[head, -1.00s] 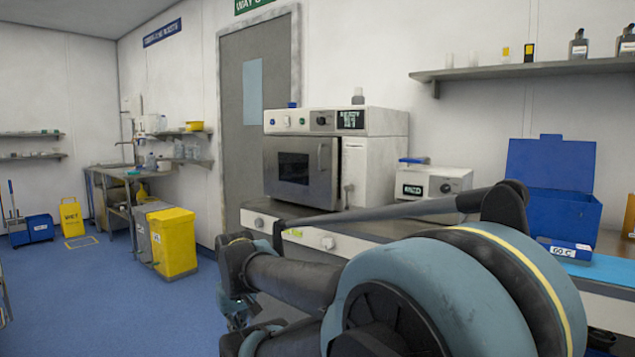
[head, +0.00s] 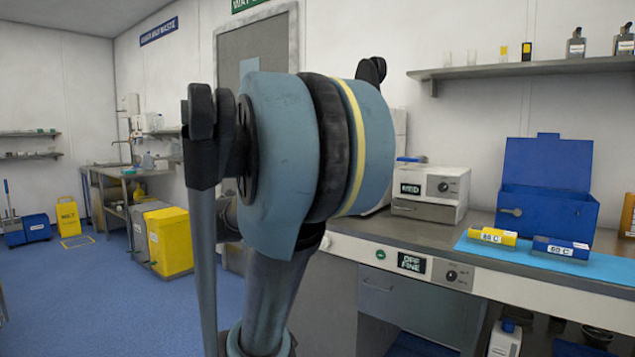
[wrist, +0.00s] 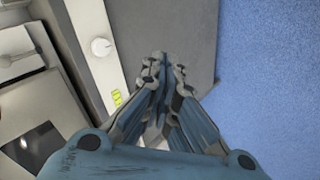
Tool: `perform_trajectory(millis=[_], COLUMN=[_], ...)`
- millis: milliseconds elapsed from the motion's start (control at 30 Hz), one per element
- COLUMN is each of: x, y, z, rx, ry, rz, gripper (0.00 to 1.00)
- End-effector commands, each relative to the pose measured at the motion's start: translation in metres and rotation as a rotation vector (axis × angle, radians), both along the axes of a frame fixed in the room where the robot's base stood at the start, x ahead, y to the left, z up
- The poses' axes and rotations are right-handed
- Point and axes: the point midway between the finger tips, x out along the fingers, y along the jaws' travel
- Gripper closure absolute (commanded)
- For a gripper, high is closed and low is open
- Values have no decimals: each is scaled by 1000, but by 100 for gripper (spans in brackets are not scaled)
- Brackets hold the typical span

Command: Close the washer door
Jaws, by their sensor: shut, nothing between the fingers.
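My gripper (wrist: 163,68) is shut and empty in the wrist view. Its fingertips point at a grey panel (wrist: 188,28) beside the pale counter front edge (wrist: 97,45), with blue floor to the right; I cannot tell if they touch it. A front with a dark window (wrist: 38,150) shows at the lower left of that view. In the head view, my arm hides most of the white and steel machine on the counter; only a strip of its white side (head: 399,128) shows. I cannot tell which appliance is the washer or how its door stands.
The counter holds a small white device (head: 430,190), a blue open-lidded box (head: 548,205), and yellow (head: 492,237) and blue (head: 561,248) blocks on a light blue mat (head: 605,268). A yellow bin (head: 170,240) stands left of my arm.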

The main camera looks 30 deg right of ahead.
Motion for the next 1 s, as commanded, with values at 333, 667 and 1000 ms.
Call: perform_trajectory(millis=[333, 667, 1000], x=[96, 154, 167], y=[-95, -132, -155], z=[109, 169, 177], rx=[-502, -809, -849], ry=[2, 41, 50], rz=[17, 52, 56], gripper=[100, 100, 100])
